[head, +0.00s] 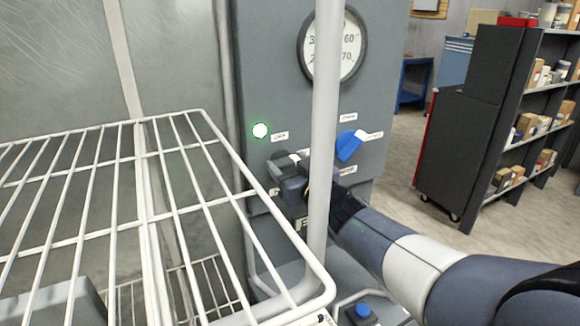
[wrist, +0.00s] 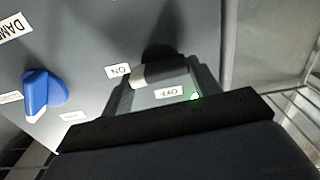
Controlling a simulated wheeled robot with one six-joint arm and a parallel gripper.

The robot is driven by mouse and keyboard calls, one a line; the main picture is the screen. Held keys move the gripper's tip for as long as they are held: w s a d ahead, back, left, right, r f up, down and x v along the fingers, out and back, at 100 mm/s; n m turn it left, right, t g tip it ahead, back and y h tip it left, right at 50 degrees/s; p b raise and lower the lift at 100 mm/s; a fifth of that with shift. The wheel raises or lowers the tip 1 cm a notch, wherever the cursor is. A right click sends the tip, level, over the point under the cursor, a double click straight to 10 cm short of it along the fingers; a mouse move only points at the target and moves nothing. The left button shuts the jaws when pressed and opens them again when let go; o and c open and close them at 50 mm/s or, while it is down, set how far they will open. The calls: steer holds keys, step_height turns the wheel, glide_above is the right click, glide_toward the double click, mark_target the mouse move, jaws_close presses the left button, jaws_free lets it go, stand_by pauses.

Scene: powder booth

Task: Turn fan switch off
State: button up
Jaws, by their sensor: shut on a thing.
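The fan switch (wrist: 160,74) is a dark knob with a pale end on the grey panel. In the wrist view its pale end points left, beside the ON label (wrist: 118,70). The OFF label (wrist: 168,93) shows upside down just below the knob. My gripper (wrist: 165,80) is shut on the switch, with a finger at each end of it. In the head view my gripper (head: 290,164) is at the panel, partly behind the white post, and hides most of the switch.
A lit green lamp (head: 260,130) is up and left of my gripper. A blue damper knob (head: 349,146) is to its right, under a round gauge (head: 333,45). A white wire rack (head: 150,215) and a post (head: 324,110) stand close in front. Open floor lies at right.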

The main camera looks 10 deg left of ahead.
steer(key=n+b, duration=0.2)
steer(key=n, duration=0.2)
steer(key=shift+a+f+b, duration=0.1)
steer(key=shift+f+b, duration=0.05)
steer(key=shift+b, duration=0.15)
steer(key=n+b, duration=0.2)
steer(key=n, duration=0.2)
steer(key=shift+s+n, duration=0.1)
steer(key=shift+n, duration=0.2)
steer(key=n+b, duration=0.2)
steer(key=n, duration=0.2)
steer(key=shift+a, duration=0.15)
steer(key=shift+s+n+b, duration=0.1)
steer(key=shift+n+b, duration=0.95)
steer(key=shift+n, duration=1.35)
steer(key=o, duration=1)
steer(key=p+v, duration=0.1)
steer(key=v, duration=0.9)
steer(key=shift+s+d+p, duration=0.25)
steer(key=shift+s+p, duration=0.05)
steer(key=shift+p, duration=0.05)
